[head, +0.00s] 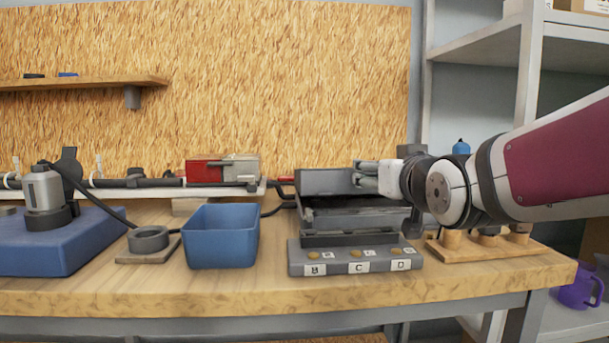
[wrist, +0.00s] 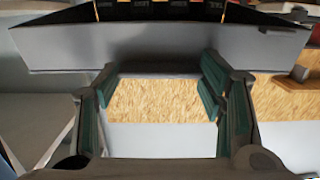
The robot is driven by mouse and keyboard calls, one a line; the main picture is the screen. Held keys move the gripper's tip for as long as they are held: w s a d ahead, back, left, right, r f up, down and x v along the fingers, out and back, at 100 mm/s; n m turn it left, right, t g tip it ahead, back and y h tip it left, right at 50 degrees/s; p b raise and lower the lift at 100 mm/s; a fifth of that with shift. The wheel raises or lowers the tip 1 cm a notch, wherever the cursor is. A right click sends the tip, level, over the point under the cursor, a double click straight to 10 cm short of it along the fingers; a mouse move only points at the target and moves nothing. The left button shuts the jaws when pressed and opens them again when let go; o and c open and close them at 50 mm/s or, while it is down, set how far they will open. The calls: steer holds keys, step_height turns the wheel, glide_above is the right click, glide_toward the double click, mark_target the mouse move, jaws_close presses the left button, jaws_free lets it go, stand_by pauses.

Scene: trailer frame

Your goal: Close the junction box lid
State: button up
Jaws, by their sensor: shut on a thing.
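The junction box (head: 350,222) is a dark grey open box on the workbench. Its grey lid (head: 325,182) stands raised at the back of the box. My gripper (head: 366,174) is at the right part of the raised lid, with its fingers level with it. In the wrist view the lid is a wide grey panel (wrist: 160,45) across the top, at the tips of my gripper (wrist: 160,74). The fingers stand apart and are shut on the lid; the exact contact is hard to make out. My gripper hides part of the lid's right side in the head view.
A grey block (head: 355,258) with lettered labels sits in front of the box. A blue bin (head: 222,237) stands to the left. A wooden rack with pegs (head: 500,252) lies to the right, below my arm. A red and grey device (head: 222,170) is behind.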

steer(key=shift+s+f+b, duration=0.2)
steer(key=shift+f+b, duration=0.35)
steer(key=shift+f, duration=0.15)
steer(key=shift+s+f+b, duration=0.15)
steer(key=shift+f+b, duration=0.4)
steer(key=shift+f, duration=0.1)
steer(key=o, duration=1.7)
steer(key=shift+s+r, duration=0.1)
steer(key=s, duration=0.8)
steer(key=s+r, duration=0.1)
steer(key=s, duration=0.2)
steer(key=shift+s+r, duration=0.1)
steer(key=shift+s, duration=0.3)
